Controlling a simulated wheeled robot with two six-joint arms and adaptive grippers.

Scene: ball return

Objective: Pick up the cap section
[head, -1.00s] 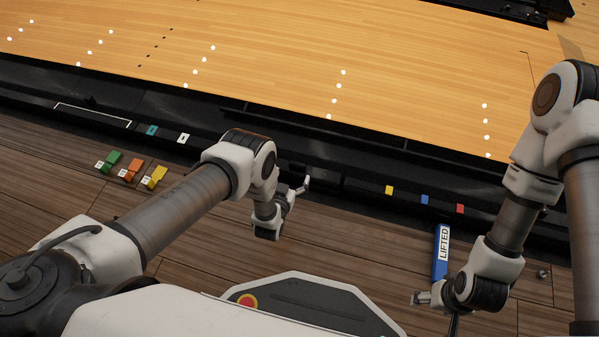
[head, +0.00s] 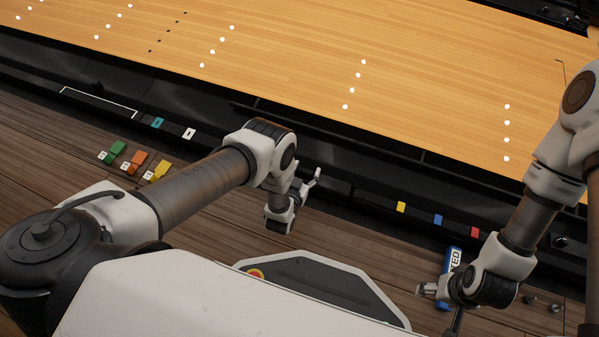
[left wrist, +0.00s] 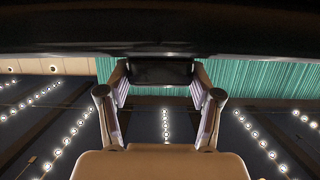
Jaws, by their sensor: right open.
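My left gripper (head: 312,178) is at the near side of the long black ball return trough (head: 350,192). In the left wrist view its two fingers (left wrist: 160,85) stand well apart, with a dark block (left wrist: 161,72) between the tips. I cannot tell whether they press on the block, or whether the block is the cap section. A black band fills the top of that view. My right gripper (head: 428,289) is open at the lower right, beside a blue marker (head: 455,262) with white lettering, partly hidden by my arm. No cap section stands out clearly in the head view.
Yellow (head: 401,207), blue (head: 438,219) and red (head: 474,232) squares mark the trough; teal (head: 158,123) and white (head: 189,134) ones lie further left, near a white outline (head: 98,100). Green (head: 115,151), orange (head: 136,160) and yellow (head: 159,169) blocks stand on the wooden floor.

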